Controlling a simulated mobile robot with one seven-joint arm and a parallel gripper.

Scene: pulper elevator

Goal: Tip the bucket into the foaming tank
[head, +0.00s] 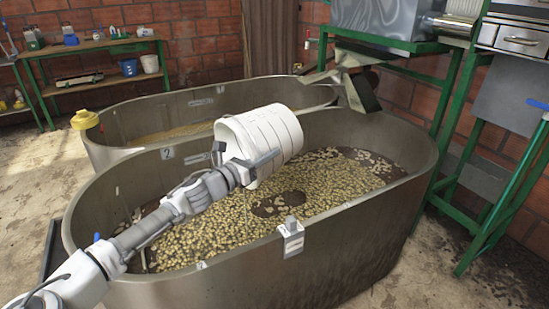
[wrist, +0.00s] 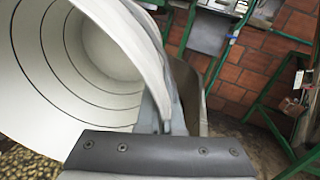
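The white ribbed bucket (head: 270,132) lies tilted on its side in the air above the near metal tank (head: 345,240). Its mouth faces left, toward my arm. My gripper (head: 252,165) is shut on the bucket's rim. In the wrist view the bucket (wrist: 60,60) shows a bare, ringed inside with nothing seen in it, and its wall runs down to my gripper (wrist: 165,135). The near tank holds many yellowish beans (head: 215,235) with dark wet patches. A second tank (head: 120,125) behind it holds a tan layer (head: 185,131); I cannot tell whether that is foam.
A metal chute (head: 355,80) on a green frame (head: 445,110) stands behind the tanks at the right. A yellow object (head: 84,120) sits on the far tank's left rim. A green workbench (head: 95,48) stands at the back left. Floor is clear at the left.

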